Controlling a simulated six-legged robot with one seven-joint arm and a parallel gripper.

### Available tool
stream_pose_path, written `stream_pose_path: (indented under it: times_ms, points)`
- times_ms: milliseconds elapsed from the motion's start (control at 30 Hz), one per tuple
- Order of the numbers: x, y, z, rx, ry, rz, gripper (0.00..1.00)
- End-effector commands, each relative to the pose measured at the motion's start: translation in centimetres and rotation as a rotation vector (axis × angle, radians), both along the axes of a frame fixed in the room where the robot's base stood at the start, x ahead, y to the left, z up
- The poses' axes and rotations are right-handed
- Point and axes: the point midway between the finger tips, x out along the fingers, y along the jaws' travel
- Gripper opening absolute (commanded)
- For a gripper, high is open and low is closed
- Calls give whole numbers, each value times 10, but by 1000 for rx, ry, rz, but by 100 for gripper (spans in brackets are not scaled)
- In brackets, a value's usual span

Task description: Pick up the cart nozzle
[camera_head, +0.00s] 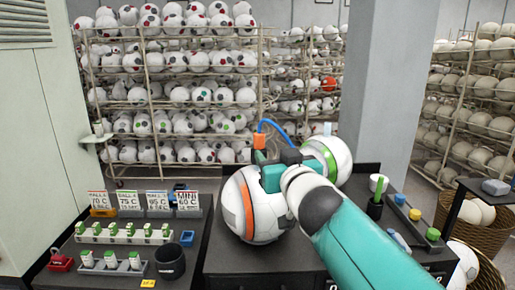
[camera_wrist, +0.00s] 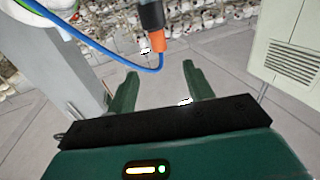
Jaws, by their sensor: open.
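The cart nozzle (camera_wrist: 157,42) appears in the wrist view as an orange tip under a dark body, with a blue hose running off to the upper left. Its orange part (camera_head: 259,142) also shows in the head view, under the arched blue hose. My gripper (camera_wrist: 159,72) is open. Its two green fingers stand apart with nothing between them. In the wrist view the nozzle is above the gap between the fingertips; I cannot tell how far beyond them it is. In the head view my arm partly covers my gripper (camera_head: 277,162) and the area behind it.
A ball with an orange stripe (camera_head: 249,207) sits on the dark bench beneath my arm. Another ball with a green ring (camera_head: 329,158) is behind it. Left is a counter with bottle racks (camera_head: 122,234) and a black cup (camera_head: 170,262). A grey pillar (camera_head: 381,85) stands behind.

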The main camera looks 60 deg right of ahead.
Motion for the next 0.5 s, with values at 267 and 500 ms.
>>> stream_pose_path:
  times_ms: [267,500]
  points:
    - [16,-21,-2,2,5,-3,52]
    - [37,-42,-2,2,5,-2,52]
